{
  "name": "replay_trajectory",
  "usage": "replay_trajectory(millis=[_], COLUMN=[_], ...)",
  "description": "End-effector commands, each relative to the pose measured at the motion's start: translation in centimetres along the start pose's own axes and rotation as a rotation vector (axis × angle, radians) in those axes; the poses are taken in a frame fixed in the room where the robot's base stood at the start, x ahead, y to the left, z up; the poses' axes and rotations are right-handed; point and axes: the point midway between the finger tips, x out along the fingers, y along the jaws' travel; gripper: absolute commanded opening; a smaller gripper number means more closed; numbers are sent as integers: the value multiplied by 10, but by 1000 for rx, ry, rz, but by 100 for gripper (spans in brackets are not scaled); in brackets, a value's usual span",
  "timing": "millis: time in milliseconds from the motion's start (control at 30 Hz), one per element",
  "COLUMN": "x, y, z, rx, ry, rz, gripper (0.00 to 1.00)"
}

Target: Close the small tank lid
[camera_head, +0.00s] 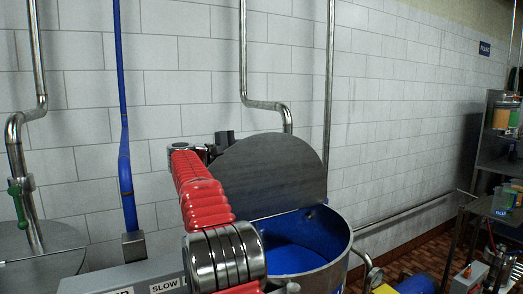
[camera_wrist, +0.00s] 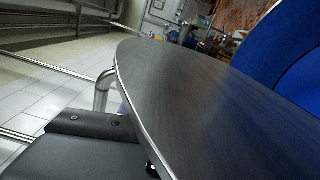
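The small tank (camera_head: 338,255) is a round metal tank with a blue inside, at the lower middle of the head view. Its grey disc lid (camera_head: 270,170) stands raised and open at the tank's far side. In the wrist view the lid (camera_wrist: 200,110) is a large dark plate with a thin bright rim. My gripper (camera_head: 224,142) is at the lid's upper left edge. A dark part of my gripper (camera_wrist: 85,145) shows at the lower left of the wrist view, close to the lid's rim. Contact and the fingers' opening cannot be told.
A metal pipe (camera_head: 270,104) comes down the tiled wall behind the lid. A second tank top with a green-handled valve (camera_head: 20,200) is at the left. A shelf rack (camera_head: 490,150) with containers stands at the right.

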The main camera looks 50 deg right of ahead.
Motion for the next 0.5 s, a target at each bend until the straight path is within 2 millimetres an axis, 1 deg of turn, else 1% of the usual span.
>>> replay_trajectory(millis=[300, 500], x=[2, 2], y=[0, 0], z=[0, 0], rx=[0, 0], ry=[0, 0], rz=[0, 0], gripper=[29, 15])
